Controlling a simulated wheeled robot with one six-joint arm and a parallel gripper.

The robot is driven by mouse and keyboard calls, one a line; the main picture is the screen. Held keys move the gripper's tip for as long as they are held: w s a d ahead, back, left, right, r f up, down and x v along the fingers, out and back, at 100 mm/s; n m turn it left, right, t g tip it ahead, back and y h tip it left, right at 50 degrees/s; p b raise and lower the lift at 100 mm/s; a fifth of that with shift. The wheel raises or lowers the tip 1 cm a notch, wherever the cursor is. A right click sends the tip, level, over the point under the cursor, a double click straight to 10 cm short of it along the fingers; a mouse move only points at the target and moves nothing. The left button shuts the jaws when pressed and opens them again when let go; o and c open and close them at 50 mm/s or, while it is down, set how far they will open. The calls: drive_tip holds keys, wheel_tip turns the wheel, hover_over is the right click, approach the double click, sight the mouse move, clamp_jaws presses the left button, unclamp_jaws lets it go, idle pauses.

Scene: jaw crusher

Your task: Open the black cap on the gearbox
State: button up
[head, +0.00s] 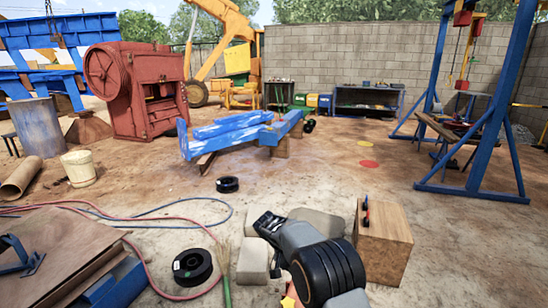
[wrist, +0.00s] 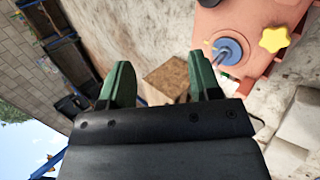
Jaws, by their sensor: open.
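The salmon-coloured gearbox (wrist: 258,18) is at the upper right of the wrist view, cut off by the top edge. A yellow star-shaped knob (wrist: 274,39) and a blue round part (wrist: 228,50) with a dark rod are on it. A dark piece shows at the top edge on the gearbox; I cannot tell if it is the black cap. My gripper (wrist: 160,80) has two green fingers spread apart with nothing between them. It is to the left of the gearbox parts in the wrist view. My arm hides most of this area in the head view.
A wooden block (head: 384,243) with small tools on top stands right of my arm. Black reels (head: 193,266) and red and blue hoses lie on the ground at left. Blue beams (head: 240,132) and a red crusher (head: 133,90) stand farther back. Open floor lies beyond my arm.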

drive_tip(key=s+d+r+t+y+p, duration=0.1)
drive_tip(key=s+d+r+p, duration=0.2)
drive_tip(key=r, duration=0.4)
drive_tip(key=s+r+n+y+p, duration=0.1)
drive_tip(key=s+r+y+p, duration=0.2)
drive_tip(key=r, duration=0.5)
drive_tip(key=s+d+r+t+p, duration=0.1)
drive_tip(key=s+d+r+p, duration=0.15)
drive_tip(key=r+p, duration=0.35)
drive_tip(key=s+d+r+n+t+y+p, duration=0.1)
drive_tip(key=s+r+t+y+p, duration=0.3)
drive_tip(key=s+r+p, duration=0.7)
drive_tip(key=s+r, duration=0.3)
drive_tip(key=r, duration=0.1)
drive_tip(key=shift+s+d+r+p, duration=0.2)
drive_tip(key=shift+d+r+p, duration=0.1)
drive_tip(key=shift+p, duration=0.1)
drive_tip(key=shift+s+a+r+n+t, duration=0.1)
drive_tip(key=shift+s+n+t, duration=0.2)
drive_tip(key=shift+s+t, duration=0.15)
drive_tip(key=shift+c, duration=0.2)
